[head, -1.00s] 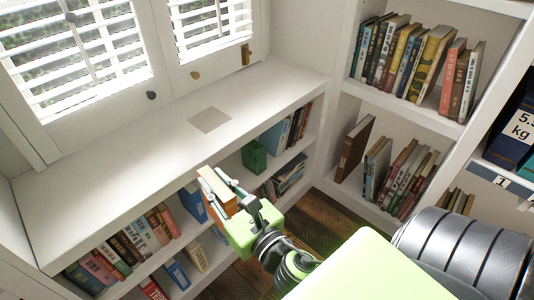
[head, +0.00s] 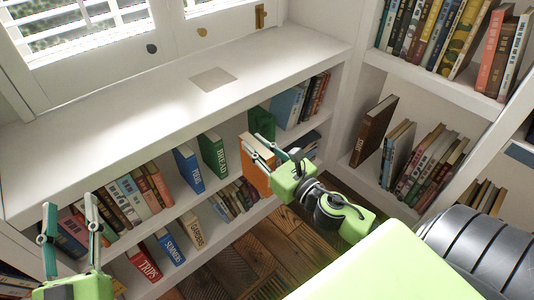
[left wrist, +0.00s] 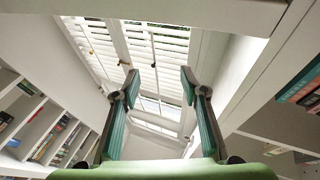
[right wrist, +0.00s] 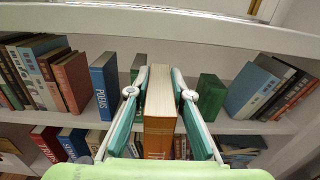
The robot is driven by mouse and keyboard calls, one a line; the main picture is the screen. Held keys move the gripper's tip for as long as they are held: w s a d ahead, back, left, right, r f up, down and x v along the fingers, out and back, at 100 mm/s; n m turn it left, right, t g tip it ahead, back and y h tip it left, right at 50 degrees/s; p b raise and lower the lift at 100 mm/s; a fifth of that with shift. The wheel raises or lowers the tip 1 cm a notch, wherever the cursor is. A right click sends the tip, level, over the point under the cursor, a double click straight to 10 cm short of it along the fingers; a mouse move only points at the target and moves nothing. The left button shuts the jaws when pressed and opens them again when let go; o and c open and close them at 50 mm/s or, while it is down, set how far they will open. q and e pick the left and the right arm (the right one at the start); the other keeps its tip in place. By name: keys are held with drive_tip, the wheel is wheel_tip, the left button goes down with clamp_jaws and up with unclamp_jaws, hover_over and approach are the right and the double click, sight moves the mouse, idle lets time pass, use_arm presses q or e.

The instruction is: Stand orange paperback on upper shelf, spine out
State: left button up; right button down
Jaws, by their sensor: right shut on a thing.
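The orange paperback (head: 256,174) is upright in my right gripper (head: 257,148), which is shut on it. In the right wrist view the paperback (right wrist: 159,135) shows its cream page tops and its orange lettered spine facing the camera, between the two fingers (right wrist: 160,88). It is at the upper shelf (head: 227,177) below the white counter, in front of or in the gap between two green books; I cannot tell how far in. My left gripper (head: 69,215) is open and empty at the lower left; its open fingers (left wrist: 159,88) also show in the left wrist view.
On the upper shelf a blue POEMS book (head: 188,168) and a green BREAD book (head: 214,154) stand left of the gap. Another green book (head: 261,122) stands to the right. The counter (head: 150,105) overhangs. A lower shelf holds more books. A corner bookcase (head: 460,90) stands right.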

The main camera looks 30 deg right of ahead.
use_arm(q)
drive_tip(key=s+a+r+t+h+b, duration=0.1)
drive_tip(key=s+r+t, duration=0.4)
drive_tip(key=r, duration=0.6)
drive_tip(key=s+h+b, duration=0.1)
drive_tip(key=s, duration=0.1)
drive_tip(key=shift+s+r+t+b, duration=0.3)
drive_tip(key=shift+s, duration=0.1)
use_arm(e)
drive_tip(key=d+f, duration=0.1)
drive_tip(key=w+d+f, duration=0.1)
drive_tip(key=d, duration=0.1)
drive_tip(key=d+f, duration=0.1)
drive_tip(key=shift+w+d+f, duration=0.25)
drive_tip(key=shift+w, duration=0.1)
use_arm(q)
drive_tip(key=w+f+g+y+p, duration=0.1)
drive_tip(key=w+f+g, duration=0.3)
drive_tip(key=w+f, duration=0.1)
drive_tip(key=shift+w+d+f+y+p, duration=0.25)
drive_tip(key=shift+f+y+p, duration=0.1)
drive_tip(key=shift+f, duration=0.5)
use_arm(e)
drive_tip(key=w+a, duration=0.2)
drive_tip(key=w, duration=1.4)
drive_tip(key=shift+w+a, duration=0.15)
